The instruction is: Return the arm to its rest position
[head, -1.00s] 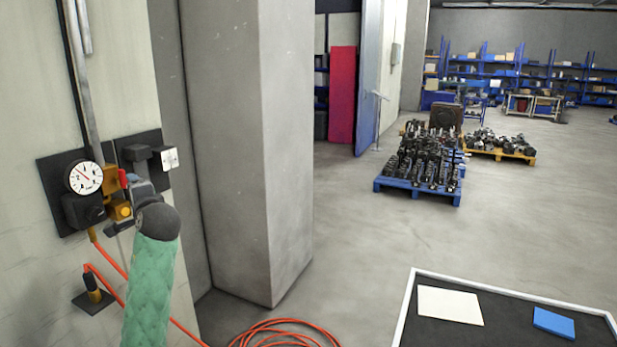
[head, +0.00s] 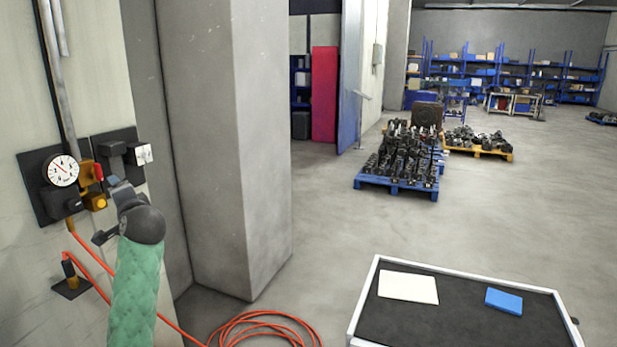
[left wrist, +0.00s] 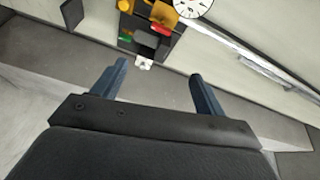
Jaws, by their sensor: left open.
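My left arm, in a green sleeve, comes in from the lower left of the head view. My left gripper (head: 112,192) is mostly hidden behind its dark wrist, near the wall panel (head: 40,212). In the left wrist view the left gripper (left wrist: 155,82) has its two blue fingers wide apart with nothing between them. The panel carries a round gauge (head: 62,171), a red lever (head: 98,171) and yellow fittings, and also shows beyond the fingers in the wrist view, where the gauge (left wrist: 193,5) is partly cut off. My right gripper is not in view.
A concrete pillar (head: 240,150) stands right of the panel. An orange hose (head: 262,322) lies coiled on the floor. A dark-topped cart (head: 450,318) with a white sheet and a blue block stands at lower right. Loaded pallets (head: 396,186) stand farther back on open floor.

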